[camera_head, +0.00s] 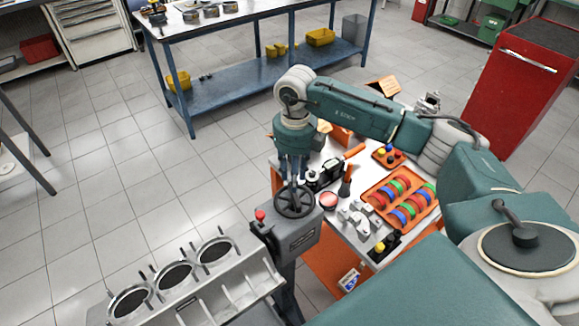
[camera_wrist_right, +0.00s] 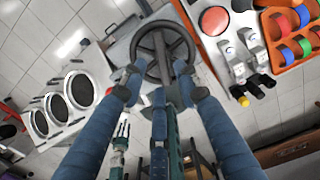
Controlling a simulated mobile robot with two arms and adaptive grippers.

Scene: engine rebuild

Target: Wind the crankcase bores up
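The crankcase (camera_head: 222,290) is a grey metal block at lower left in the head view, with round dark bores (camera_head: 175,275) along its tilted upper face. The bores also show at left in the right wrist view (camera_wrist_right: 80,90). A dark spoked handwheel (camera_head: 296,203) sits on the grey box beside it; the wheel is at top centre in the wrist view (camera_wrist_right: 160,42). My right gripper (camera_head: 294,181) points down at the wheel. In the wrist view its blue fingertips (camera_wrist_right: 157,80) are apart and overlap the wheel's near side; contact is unclear.
A red-topped knob (camera_head: 260,216) stands beside the wheel. To the right, a table holds an orange tray (camera_head: 427,213) of coloured rings, grey metal parts (camera_head: 358,217) and a red round tin (camera_head: 328,200). The tiled floor at left is clear. A blue workbench (camera_head: 220,97) stands behind.

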